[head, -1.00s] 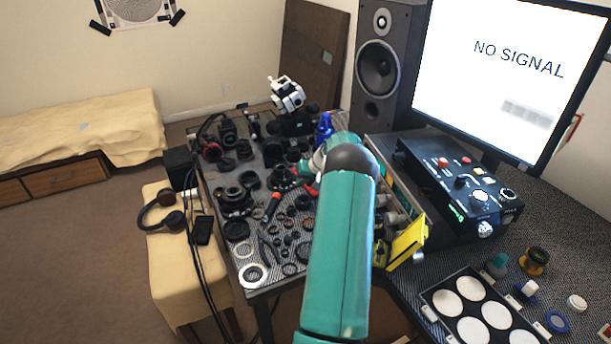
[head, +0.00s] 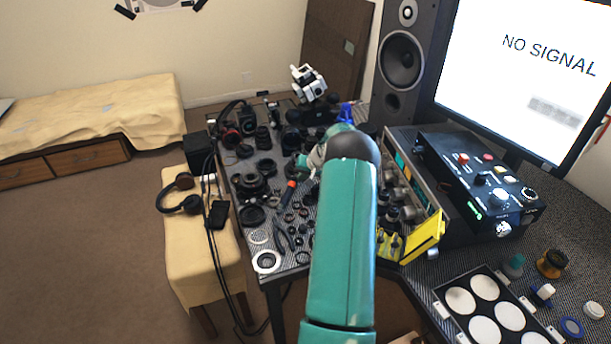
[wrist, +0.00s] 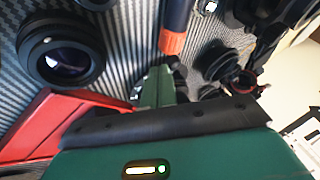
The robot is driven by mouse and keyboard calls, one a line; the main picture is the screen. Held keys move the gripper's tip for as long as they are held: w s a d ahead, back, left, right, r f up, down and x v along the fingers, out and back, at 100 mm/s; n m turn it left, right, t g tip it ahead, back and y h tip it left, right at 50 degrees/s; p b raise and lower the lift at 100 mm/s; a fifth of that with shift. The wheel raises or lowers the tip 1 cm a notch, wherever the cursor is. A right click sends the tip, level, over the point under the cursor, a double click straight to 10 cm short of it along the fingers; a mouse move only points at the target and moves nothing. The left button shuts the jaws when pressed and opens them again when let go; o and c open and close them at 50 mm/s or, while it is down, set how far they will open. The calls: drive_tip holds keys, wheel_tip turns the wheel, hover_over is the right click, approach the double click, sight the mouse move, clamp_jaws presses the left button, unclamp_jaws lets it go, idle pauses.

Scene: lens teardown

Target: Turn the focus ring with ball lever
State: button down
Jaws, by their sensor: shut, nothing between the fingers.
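My gripper (head: 303,160) is over the workbench in the head view, mostly hidden behind my teal arm. In the wrist view, its green fingertips (wrist: 156,88) are shut and empty. A black lens part (wrist: 60,55) with a round glass front and a small pale mark lies left of the fingertips, apart from them. I cannot tell whether it carries the focus ring. A larger black lens assembly (head: 250,184) stands on the bench left of my gripper in the head view. No ball lever can be made out.
A blue and orange tool (wrist: 174,28) lies just beyond the fingertips. A yellow part (head: 423,238), control box (head: 485,180) and white-disc tray (head: 460,300) are on the right. Headphones (head: 180,193) lie on the left bench.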

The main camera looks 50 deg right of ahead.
drive_tip(key=shift+w+a+m+h, duration=0.6)
drive_tip(key=shift+m+h, duration=0.1)
drive_tip(key=shift+m, duration=0.4)
drive_tip(key=shift+w+m+g+h, duration=0.1)
drive_tip(key=shift+m+g+h, duration=0.3)
drive_tip(key=shift+m, duration=0.5)
